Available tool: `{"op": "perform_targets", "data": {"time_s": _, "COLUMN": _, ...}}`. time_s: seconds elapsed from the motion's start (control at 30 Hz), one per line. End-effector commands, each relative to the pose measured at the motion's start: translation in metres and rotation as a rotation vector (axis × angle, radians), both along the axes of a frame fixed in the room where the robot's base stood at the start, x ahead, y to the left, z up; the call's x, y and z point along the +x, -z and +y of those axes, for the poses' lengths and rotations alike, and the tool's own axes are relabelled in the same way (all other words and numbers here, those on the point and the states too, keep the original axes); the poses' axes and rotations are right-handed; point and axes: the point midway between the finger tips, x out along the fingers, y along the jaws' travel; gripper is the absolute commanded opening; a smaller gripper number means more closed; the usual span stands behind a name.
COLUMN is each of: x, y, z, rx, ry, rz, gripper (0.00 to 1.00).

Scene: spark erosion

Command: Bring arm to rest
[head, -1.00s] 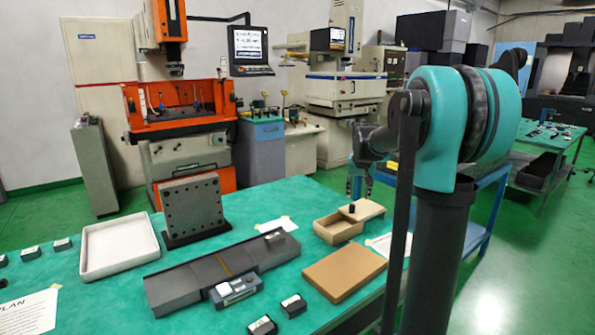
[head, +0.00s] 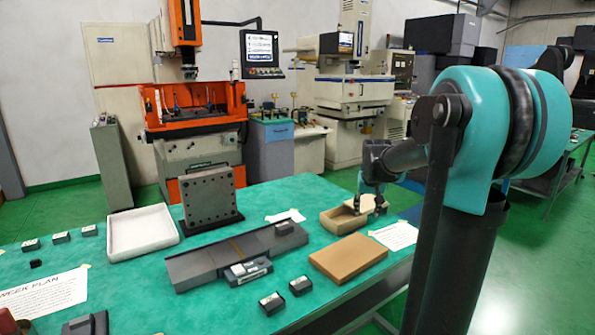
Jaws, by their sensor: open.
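My gripper (head: 371,207) hangs at the end of my teal and dark grey arm, right of the middle of the view. My upper arm and column cover much of the right side.
The green table (head: 300,196) carries a brown block (head: 348,258), a long grey bar (head: 205,265), an upright drilled plate (head: 209,196), a white tray (head: 142,252) and several small dark blocks. An orange machine (head: 195,118) stands behind.

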Motion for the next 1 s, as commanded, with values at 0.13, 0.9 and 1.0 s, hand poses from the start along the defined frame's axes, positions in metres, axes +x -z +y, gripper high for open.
{"op": "perform_targets", "data": {"time_s": 0.13, "x": -0.035, "y": 0.017, "z": 0.007, "rx": 0.001, "ry": -0.02, "rz": 0.002, "gripper": 0.42}}
{"op": "perform_targets", "data": {"time_s": 0.9, "x": -0.293, "y": 0.16, "z": 0.044, "rx": 0.005, "ry": -0.162, "rz": 0.018, "gripper": 0.42}}
{"op": "perform_targets", "data": {"time_s": 1.0, "x": -0.293, "y": 0.16, "z": 0.044, "rx": 0.004, "ry": -0.163, "rz": 0.018, "gripper": 0.42}}
